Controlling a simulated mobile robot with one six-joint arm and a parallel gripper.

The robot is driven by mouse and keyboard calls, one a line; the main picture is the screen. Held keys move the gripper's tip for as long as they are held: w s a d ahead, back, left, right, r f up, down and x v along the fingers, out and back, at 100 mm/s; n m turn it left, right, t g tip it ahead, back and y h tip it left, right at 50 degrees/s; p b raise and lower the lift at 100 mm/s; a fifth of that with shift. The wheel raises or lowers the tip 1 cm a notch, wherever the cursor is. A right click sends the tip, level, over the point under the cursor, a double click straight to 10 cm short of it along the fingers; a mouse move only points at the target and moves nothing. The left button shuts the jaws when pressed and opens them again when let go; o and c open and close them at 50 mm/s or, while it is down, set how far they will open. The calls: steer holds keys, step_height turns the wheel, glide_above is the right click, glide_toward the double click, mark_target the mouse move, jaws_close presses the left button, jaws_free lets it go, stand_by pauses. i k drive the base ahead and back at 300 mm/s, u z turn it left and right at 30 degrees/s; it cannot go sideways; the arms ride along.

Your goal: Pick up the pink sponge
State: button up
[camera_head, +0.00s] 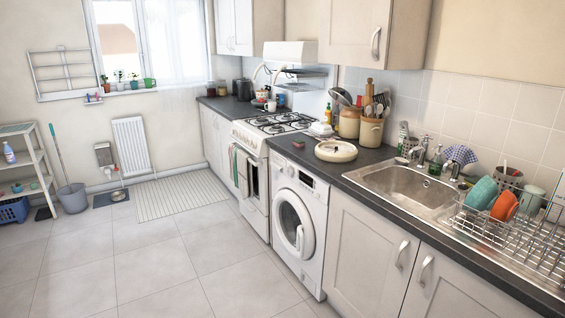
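A small pink-red block (298,144), which looks like the pink sponge, lies on the dark countertop (385,151) above the washing machine. It is left of a round cream lidded dish (336,151) and apart from it. It is too small in the picture to make out its texture. My gripper and arm are not in view.
The washing machine (298,220) sits under the counter with its door shut. The stove (262,135) is left of it. A sink (402,187) and a dish rack (500,232) with bowls are at the right. Utensil pots (370,132) stand behind the dish.

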mark_target(298, 142)
steer(key=u, duration=0.4)
steer(key=i, duration=1.6)
steer(key=u, duration=0.5)
steer(key=i, duration=1.85)
steer(key=u, duration=0.15)
